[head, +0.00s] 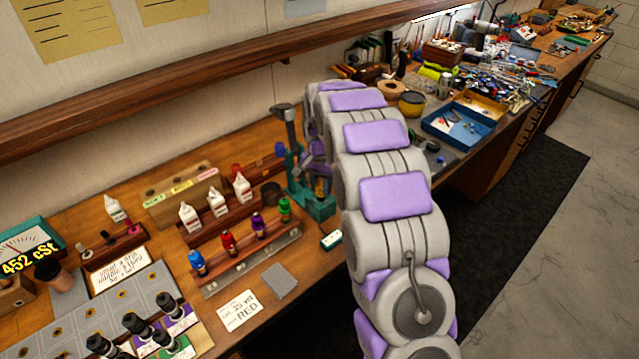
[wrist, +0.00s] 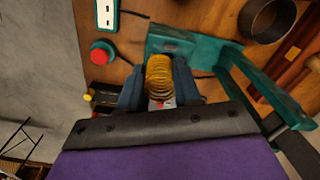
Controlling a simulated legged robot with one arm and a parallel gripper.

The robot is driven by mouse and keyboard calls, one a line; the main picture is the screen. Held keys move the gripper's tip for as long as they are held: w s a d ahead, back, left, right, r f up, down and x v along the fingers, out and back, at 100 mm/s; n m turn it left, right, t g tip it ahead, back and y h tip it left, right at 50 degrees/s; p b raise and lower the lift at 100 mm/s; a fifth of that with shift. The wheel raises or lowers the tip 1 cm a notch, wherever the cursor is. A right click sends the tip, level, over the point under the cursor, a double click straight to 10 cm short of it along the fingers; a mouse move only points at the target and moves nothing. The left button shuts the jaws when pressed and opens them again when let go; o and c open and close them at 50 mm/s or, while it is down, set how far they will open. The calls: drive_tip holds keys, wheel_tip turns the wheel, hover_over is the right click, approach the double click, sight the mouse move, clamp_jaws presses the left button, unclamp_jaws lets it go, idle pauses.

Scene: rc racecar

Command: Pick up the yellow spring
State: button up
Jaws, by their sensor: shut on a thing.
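The yellow spring (wrist: 159,79) is a coil seen in the middle of the wrist view. My gripper (wrist: 159,90) has its two dark fingers on either side of the spring and is shut on it. The spring lies close to the edge of a teal metal fixture (wrist: 190,48). I cannot tell whether it touches the fixture.
A red button (wrist: 102,53) and a dark cup (wrist: 266,18) are near the fixture. A rack with small coloured shock bottles (head: 240,247) and white bottles (head: 216,201) stands left. A blue tray (head: 458,127) lies farther right on the bench. The floor at right is clear.

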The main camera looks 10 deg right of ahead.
drive_tip(key=s+r+p, duration=0.2)
drive_tip(key=s, duration=1.2)
drive_tip(key=shift+s+r, duration=0.25)
drive_tip(key=shift+r, duration=0.15)
drive_tip(key=shift+r+p, duration=0.85)
drive_tip(key=shift+r, duration=0.8)
